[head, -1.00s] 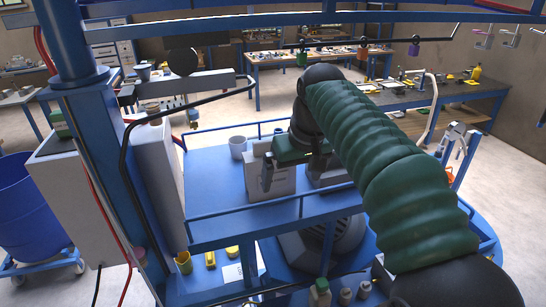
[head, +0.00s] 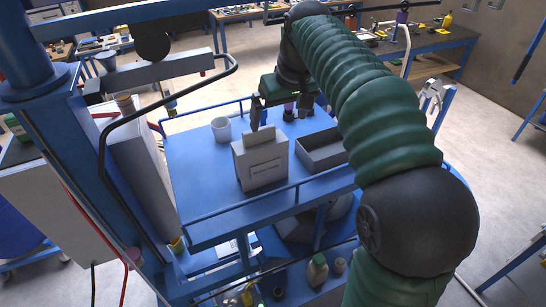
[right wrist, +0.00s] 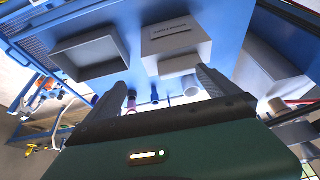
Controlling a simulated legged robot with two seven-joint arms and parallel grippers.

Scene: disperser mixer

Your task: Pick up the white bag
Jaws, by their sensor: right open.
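The white bag (head: 262,167), pale and boxy with a narrower top flap and a dark line of print, stands upright on the blue platform (head: 205,185). In the right wrist view the bag (right wrist: 178,42) is beyond the fingertips, its flap towards them. My right gripper (head: 284,108) is open and empty, just behind and above the bag in the head view; one fingertip is close to its top. In the right wrist view the gripper's dark fingers (right wrist: 163,84) are spread, with the flap nearest the right one. I cannot tell whether they touch. My left gripper is not in view.
An open grey tray (head: 322,150) sits right of the bag, and a white cup (head: 221,129) stands behind left. Blue rails (head: 245,203) edge the platform. Small bottles (head: 289,114) stand behind the bag near the gripper. The platform's left part is clear.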

